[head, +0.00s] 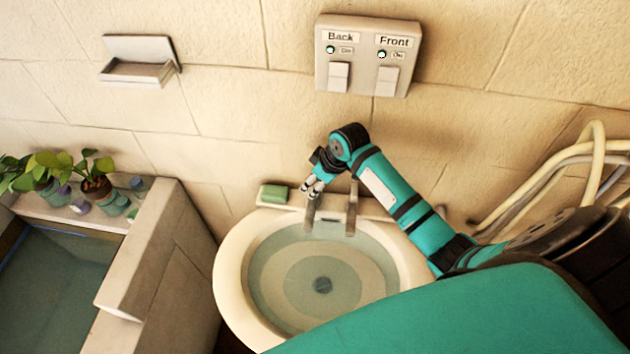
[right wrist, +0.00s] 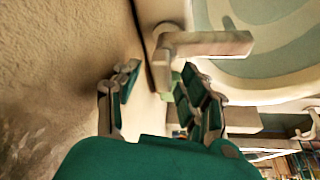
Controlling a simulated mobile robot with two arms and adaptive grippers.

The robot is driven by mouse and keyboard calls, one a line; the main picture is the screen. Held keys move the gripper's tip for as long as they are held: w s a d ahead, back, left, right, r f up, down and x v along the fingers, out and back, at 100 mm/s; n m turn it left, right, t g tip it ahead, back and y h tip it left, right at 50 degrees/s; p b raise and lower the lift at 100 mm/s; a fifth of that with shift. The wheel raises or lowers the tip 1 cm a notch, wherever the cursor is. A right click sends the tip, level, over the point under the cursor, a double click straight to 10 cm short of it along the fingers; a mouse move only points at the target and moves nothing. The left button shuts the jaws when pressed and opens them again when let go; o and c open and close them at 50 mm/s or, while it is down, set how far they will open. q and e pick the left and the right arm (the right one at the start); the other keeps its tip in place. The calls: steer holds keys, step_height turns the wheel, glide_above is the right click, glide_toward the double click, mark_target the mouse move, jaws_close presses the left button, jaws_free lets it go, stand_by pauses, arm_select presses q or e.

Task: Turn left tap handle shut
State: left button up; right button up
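The washbasin (head: 228,272) has two grey taps at its back rim. The left tap (head: 310,213) has its spout over the water, and its top is hidden behind my right gripper. The right tap (head: 352,210) stands beside it. My right gripper (head: 313,187) points down just above the left tap. In the right wrist view its fingers (right wrist: 155,88) are apart, with a gap between them. A pale tap (right wrist: 215,44) shows past the fingertips there; I cannot tell which one. Whether a finger touches a handle is unclear. My left gripper is not in view.
A green soap bar (head: 273,194) lies on the rim left of the taps. A switch box (head: 367,55) and a wall shelf (head: 139,62) hang above. A stone trough (head: 165,250) with potted plants (head: 96,184) stands left; hoses (head: 560,170) hang right.

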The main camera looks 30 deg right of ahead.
steer(key=c, duration=0.4)
jaws_close()
steer(key=shift+m, duration=0.3)
steer(key=m+h, duration=0.2)
steer(key=m, duration=0.3)
steer(key=shift+a, duration=0.15)
steer(key=m+h, duration=0.1)
steer(key=m, duration=0.3)
steer(key=shift+a+h, duration=0.1)
steer(key=shift+h, duration=0.3)
steer(key=m+h, duration=0.1)
steer(key=m, duration=0.2)
steer(key=m+g+h, duration=0.1)
steer(key=m, duration=0.2)
steer(key=shift+a+f, duration=0.1)
steer(key=shift+a, duration=0.05)
steer(key=shift+m+g, duration=0.4)
steer(key=shift+m, duration=0.6)
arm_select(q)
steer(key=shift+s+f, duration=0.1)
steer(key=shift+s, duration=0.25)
arm_select(e)
steer(key=shift+s, duration=0.1)
